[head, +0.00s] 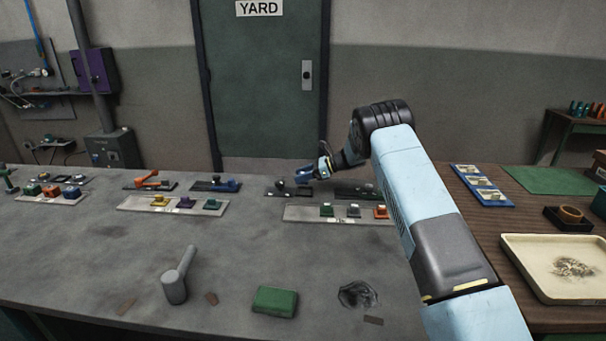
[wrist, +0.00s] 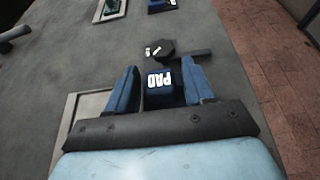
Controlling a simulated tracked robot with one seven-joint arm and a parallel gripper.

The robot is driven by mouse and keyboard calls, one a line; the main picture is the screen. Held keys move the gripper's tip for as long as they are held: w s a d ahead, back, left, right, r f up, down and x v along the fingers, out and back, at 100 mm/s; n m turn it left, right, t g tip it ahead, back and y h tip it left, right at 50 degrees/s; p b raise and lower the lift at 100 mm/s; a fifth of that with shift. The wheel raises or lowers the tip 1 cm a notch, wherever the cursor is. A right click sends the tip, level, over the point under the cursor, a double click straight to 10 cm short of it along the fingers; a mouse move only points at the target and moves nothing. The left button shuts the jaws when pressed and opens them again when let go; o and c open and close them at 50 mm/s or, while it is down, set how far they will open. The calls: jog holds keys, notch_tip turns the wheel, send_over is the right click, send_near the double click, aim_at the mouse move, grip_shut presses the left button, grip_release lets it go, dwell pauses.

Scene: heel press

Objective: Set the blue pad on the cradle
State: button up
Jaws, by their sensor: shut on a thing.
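My gripper (head: 304,177) is at the far side of the grey bench, over a dark base plate (head: 288,193). The pad's underside is hidden.
Other fixtures, with an orange arm (head: 148,180) and a blue part (head: 222,185), stand to the left. A pale rack (head: 172,204) and another rack (head: 300,213) hold coloured pads. A mallet (head: 176,283) and green block (head: 275,301) lie in front. My arm hides part of the bench.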

aim_at(304, 192)
jog(key=shift+w+d+f, duration=0.1)
jog(key=shift+d+f, duration=0.2)
jog(key=shift+f, duration=1.9)
jog(key=shift+f, duration=0.2)
jog(key=o, duration=1.1)
jog(key=v, duration=1.4)
jog(key=shift+f, duration=0.2)
